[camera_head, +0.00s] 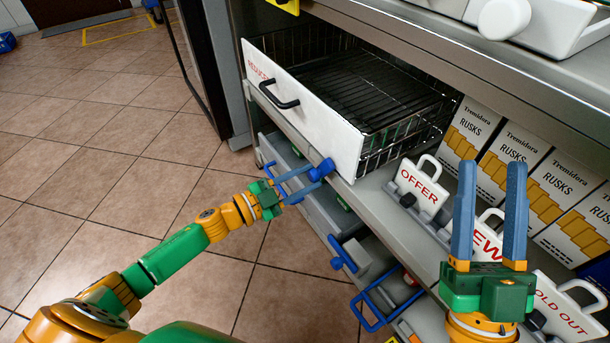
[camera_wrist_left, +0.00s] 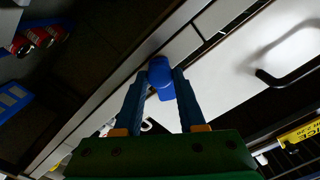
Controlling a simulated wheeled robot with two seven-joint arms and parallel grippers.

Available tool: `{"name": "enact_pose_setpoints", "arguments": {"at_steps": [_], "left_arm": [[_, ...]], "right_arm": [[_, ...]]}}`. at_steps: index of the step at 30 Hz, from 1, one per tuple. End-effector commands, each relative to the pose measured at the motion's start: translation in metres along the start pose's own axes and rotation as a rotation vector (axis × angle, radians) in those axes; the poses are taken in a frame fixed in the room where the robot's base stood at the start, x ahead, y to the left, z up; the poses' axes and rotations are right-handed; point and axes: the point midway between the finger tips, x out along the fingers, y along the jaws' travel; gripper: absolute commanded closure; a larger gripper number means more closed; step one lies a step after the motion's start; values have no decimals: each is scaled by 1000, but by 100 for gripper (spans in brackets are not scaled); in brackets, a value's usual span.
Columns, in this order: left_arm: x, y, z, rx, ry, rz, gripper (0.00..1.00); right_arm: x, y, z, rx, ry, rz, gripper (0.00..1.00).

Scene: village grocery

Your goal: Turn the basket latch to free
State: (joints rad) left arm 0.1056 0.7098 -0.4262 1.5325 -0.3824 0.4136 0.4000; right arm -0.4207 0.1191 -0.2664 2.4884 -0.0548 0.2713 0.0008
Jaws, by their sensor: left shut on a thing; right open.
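The blue basket latch (camera_head: 326,166) sits on the shelf edge by the lower right corner of the basket's white front panel. My left gripper (camera_head: 313,175) is shut on its knob. In the left wrist view the blue knob (camera_wrist_left: 160,72) lies between the tips of my left gripper (camera_wrist_left: 156,80). The wire basket (camera_head: 375,85) stands out from the shelf, with a white front marked "REDUCED" and a black handle (camera_head: 278,97). My right gripper (camera_head: 491,172) is open and empty, in front of the rusk boxes. The latch's inner side is hidden.
White signs, "OFFER" (camera_head: 418,189) and "SOLD OUT" (camera_head: 568,312) among them, stand on the shelf before the rusk boxes (camera_head: 510,150). Lower drawers with blue handles (camera_head: 372,312) jut out below.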

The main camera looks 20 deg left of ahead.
Motion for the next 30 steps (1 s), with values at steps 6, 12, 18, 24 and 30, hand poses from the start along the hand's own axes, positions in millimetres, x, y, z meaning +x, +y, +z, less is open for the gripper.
{"name": "enact_pose_setpoints", "arguments": {"at_steps": [6,12,18,24,30], "left_arm": [[0,0,0,202,0,-1,100],[0,1,0,393,0,0,100],[0,2,0,582,1,0,100],[0,2,1,761,1,0,100],[0,2,1,907,1,0,100]], "right_arm": [[0,3,22,-2,-117,7,50],[-2,4,31,-2,-164,9,50],[-2,3,30,-2,-156,9,50],[-1,2,19,-1,-97,5,50],[0,0,4,0,-16,1,50]]}}
